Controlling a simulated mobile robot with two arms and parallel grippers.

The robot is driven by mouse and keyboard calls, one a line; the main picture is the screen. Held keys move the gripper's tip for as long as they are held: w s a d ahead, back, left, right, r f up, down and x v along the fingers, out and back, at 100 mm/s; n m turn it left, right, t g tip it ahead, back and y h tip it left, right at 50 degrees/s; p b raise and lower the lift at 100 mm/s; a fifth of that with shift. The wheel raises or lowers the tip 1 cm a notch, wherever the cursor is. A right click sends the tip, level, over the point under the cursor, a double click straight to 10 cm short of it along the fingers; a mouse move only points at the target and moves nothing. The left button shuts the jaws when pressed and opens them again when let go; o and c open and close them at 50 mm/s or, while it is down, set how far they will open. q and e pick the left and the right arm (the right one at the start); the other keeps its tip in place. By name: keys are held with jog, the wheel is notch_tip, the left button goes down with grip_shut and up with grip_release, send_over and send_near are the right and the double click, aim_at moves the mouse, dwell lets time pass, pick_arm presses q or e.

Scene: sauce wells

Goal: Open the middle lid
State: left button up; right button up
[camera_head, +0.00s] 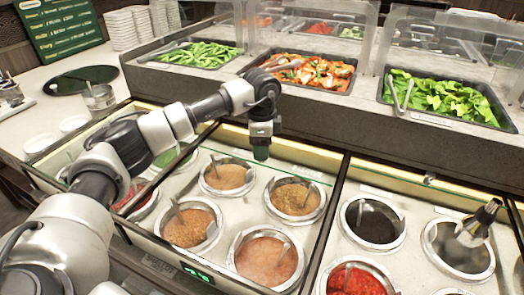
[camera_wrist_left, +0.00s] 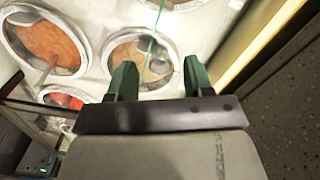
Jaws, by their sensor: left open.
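The middle lid (camera_head: 238,211) appears as a clear pane over the middle section of sauce wells, with a thin green line near its far side. It looks shut, but the clear pane is hard to make out. My left gripper (camera_head: 261,153) points down over the far side of this section, near the green line. In the left wrist view its two green fingers (camera_wrist_left: 160,78) are apart with nothing between them. The green line (camera_wrist_left: 152,45) runs ahead of the fingers. I cannot tell whether the fingers touch the lid.
Brown sauce wells (camera_head: 188,227) with spoons sit in the middle section. The right section holds dark (camera_head: 372,222) and red (camera_head: 355,281) sauces. A silver and black object (camera_head: 480,222) stands over a right well. Food trays (camera_head: 310,72) behind clear guards line the raised back counter.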

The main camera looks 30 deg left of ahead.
pick_arm(q)
jog(key=shift+f, duration=1.05)
grip_shut()
